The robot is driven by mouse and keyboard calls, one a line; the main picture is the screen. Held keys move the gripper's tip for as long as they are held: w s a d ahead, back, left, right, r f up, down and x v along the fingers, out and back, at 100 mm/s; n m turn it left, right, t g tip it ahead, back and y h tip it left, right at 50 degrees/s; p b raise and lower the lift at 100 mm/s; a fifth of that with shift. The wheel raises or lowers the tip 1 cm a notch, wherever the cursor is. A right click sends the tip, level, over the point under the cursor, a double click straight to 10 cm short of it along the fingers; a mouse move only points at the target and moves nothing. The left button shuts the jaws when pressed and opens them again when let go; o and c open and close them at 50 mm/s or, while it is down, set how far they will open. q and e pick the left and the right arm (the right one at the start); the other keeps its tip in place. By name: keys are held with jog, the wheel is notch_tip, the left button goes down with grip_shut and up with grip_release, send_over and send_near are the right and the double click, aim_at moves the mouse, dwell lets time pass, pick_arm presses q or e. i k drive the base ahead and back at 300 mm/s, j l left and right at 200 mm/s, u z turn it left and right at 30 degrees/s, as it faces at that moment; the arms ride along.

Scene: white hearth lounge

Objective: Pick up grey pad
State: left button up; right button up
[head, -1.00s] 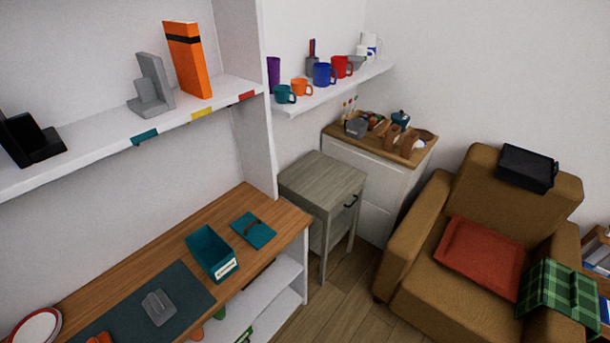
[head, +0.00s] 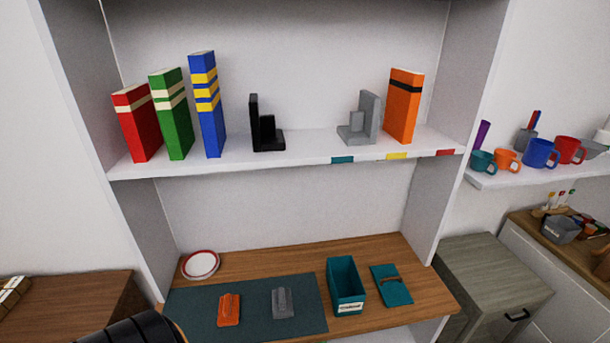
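The grey pad (head: 283,303) lies on a dark green mat (head: 254,325) on the wooden desk surface, in the lower middle of the head view. It has a raised ridge on top. An orange pad (head: 229,310) of similar shape lies to its left on the same mat. A dark rounded part of my own body shows at the bottom left edge. Neither gripper can be seen.
A red-rimmed plate (head: 200,265) is at the back left. The white shelf (head: 290,151) above holds books and bookends. A grey-green cabinet (head: 490,272) stands at the right.

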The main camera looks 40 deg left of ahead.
aim_at(283, 308)
jog(key=u, duration=1.55)
